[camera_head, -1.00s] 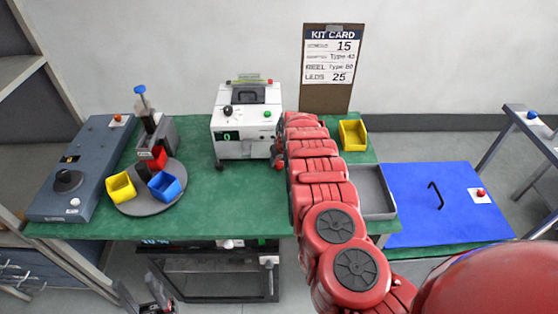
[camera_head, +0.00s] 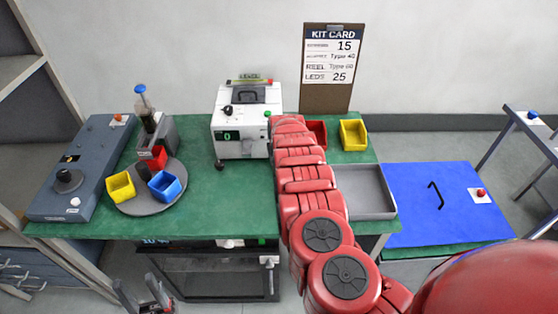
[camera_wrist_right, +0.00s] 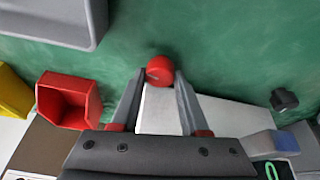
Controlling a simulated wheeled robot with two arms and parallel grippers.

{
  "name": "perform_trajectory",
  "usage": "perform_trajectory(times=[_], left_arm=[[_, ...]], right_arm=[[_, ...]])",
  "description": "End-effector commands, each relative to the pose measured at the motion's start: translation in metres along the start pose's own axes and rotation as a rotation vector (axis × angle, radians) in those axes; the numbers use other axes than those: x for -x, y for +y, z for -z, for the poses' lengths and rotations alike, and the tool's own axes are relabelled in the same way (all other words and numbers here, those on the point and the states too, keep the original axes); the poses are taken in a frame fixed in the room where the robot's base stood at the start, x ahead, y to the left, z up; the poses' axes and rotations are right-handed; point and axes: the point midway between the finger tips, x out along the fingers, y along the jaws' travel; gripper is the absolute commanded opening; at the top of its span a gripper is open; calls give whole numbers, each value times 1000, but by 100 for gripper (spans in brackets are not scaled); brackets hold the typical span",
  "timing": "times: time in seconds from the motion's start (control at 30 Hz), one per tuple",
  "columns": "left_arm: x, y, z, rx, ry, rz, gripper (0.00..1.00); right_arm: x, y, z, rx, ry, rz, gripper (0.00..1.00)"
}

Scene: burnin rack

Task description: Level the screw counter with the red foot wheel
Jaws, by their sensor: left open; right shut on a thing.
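The screw counter (camera_head: 240,122) is a white box with a small green display, standing at the back middle of the green table. In the right wrist view its white body (camera_wrist_right: 160,112) lies between and behind my fingers. The red foot wheel (camera_wrist_right: 160,69) sits between the fingertips of my right gripper (camera_wrist_right: 158,76), which is shut on it. In the head view my right arm hides that wheel and gripper. A dark foot (camera_wrist_right: 284,99) shows at another corner of the counter. My left gripper (camera_head: 145,300) is open and empty, low in front of the table.
A red bin (camera_head: 317,132), a yellow bin (camera_head: 353,134) and a grey tray (camera_head: 372,190) lie right of the counter. A round grey turntable (camera_head: 150,207) with small bins stands at left. The green table between is clear.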

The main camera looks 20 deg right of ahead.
Motion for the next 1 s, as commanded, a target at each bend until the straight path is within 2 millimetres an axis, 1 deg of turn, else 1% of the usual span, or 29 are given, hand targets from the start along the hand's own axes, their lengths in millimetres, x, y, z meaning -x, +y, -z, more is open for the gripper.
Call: perform_trajectory(times=[0.17, 0.3, 0.53, 0.7, 1.0], left_arm=[[14, 1, -2, 0, 0, 0, 50], [28, 1, -5, 0, 0, 0, 50], [50, 2, -8, 0, 0, 0, 50], [56, 3, -10, 0, 0, 0, 50], [57, 3, -10, 0, 0, 0, 50]], right_arm=[[-3, -2, 0, -123, 1, -53, 0], [-5, -1, -1, -212, -2, -90, 0], [-4, -2, 0, -312, -5, -130, 0], [-2, -2, 0, -351, -11, -144, 0], [0, -1, 1, -363, -11, -150, 0]])
